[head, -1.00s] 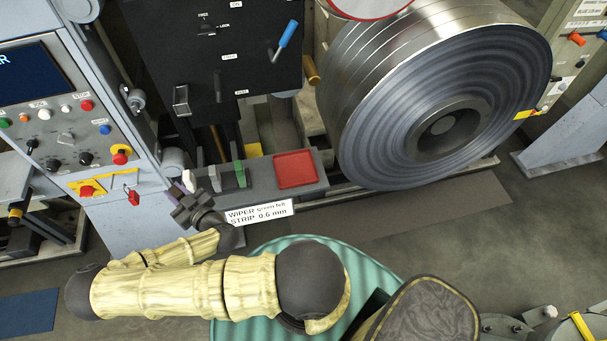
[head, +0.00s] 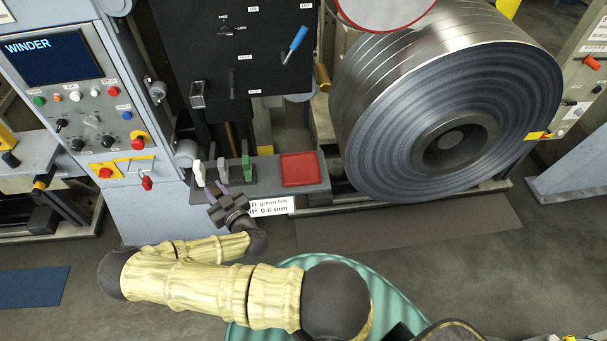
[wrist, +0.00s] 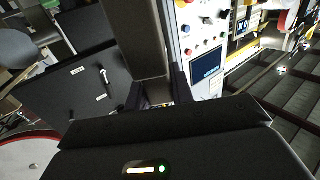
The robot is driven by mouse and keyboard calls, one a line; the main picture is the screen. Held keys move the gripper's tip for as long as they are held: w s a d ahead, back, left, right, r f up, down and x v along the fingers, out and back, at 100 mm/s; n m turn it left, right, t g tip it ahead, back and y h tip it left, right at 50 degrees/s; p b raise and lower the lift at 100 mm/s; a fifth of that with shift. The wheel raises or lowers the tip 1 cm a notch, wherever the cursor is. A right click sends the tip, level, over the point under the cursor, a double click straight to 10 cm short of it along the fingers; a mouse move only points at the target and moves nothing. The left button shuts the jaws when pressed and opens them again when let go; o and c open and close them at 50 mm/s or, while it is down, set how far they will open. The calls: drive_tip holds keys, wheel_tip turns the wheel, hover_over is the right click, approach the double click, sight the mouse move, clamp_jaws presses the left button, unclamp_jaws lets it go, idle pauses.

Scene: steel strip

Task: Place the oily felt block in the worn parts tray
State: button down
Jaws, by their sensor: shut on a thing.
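My gripper (head: 228,203) is low in the middle left of the head view, in front of the bench with the blocks and left of the red tray. It is shut on a block, which I take to be the oily felt block; my dark fingers largely hide it. In the wrist view the gap between the fingers (wrist: 158,98) is dark and narrow, so the block's shape and colour are unclear. The worn parts tray appears to be the red tray (head: 299,171) at the right end of the bench. It looks empty.
A white block (head: 199,172), a grey block (head: 222,170) and a green block (head: 245,168) stand left of the tray. A white label (head: 270,206) is on the bench front. The steel coil (head: 450,110) stands right of the tray; the winder panel (head: 85,100) is left.

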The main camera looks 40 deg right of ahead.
drive_tip(key=shift+w+d, duration=0.1)
drive_tip(key=shift+d, duration=0.05)
drive_tip(key=shift+w+d+f+b, duration=0.1)
drive_tip(key=shift+d+f+b, duration=0.1)
drive_tip(key=shift+b, duration=0.1)
drive_tip(key=d+f+m+g+h+b, duration=0.1)
drive_tip(key=d+m+g+h+b, duration=0.2)
drive_tip(key=d, duration=1.3)
drive_tip(key=d+f+m+g+h+b, duration=0.1)
drive_tip(key=d+m+g+h+b, duration=0.3)
drive_tip(key=d+m+h+b, duration=0.3)
drive_tip(key=d+h+b, duration=0.4)
drive_tip(key=d+b, duration=0.4)
drive_tip(key=d, duration=0.1)
drive_tip(key=shift+w+m+h+b, duration=0.3)
drive_tip(key=shift+w+m, duration=0.1)
drive_tip(key=shift+f, duration=0.1)
drive_tip(key=shift+f, duration=2.85)
